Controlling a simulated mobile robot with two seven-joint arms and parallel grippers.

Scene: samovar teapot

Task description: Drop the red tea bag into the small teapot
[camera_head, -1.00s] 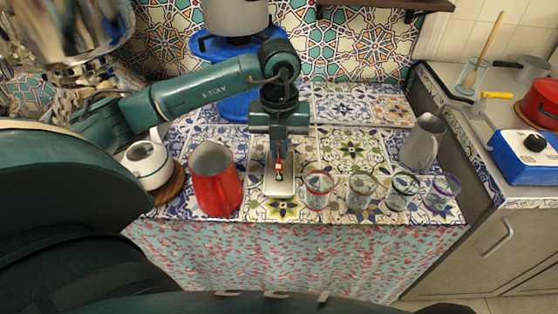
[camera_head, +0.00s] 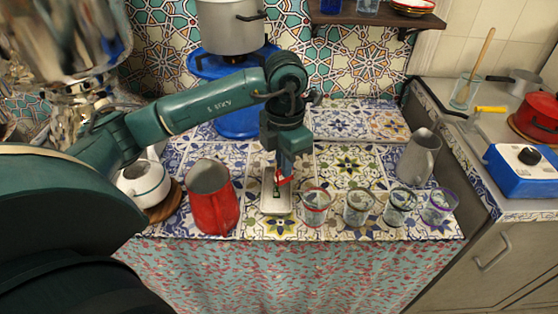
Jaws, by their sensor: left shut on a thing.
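The red tea bag (camera_head: 284,181) is held between the fingers of my left gripper (camera_head: 285,172), just above the small pale tray (camera_head: 276,209). The gripper is shut on it and hides part of it. The small white teapot (camera_head: 143,185) stands on a round wooden board (camera_head: 168,203) at the left, partly behind my left arm. The teapot's opening shows only in part. My right gripper is not in view.
A small green item (camera_head: 276,192) lies in the tray. A red pitcher (camera_head: 212,199) stands between tray and teapot. Several glasses, including a red-rimmed one (camera_head: 315,206), stand right of the tray. A grey pitcher (camera_head: 418,158) stands farther right.

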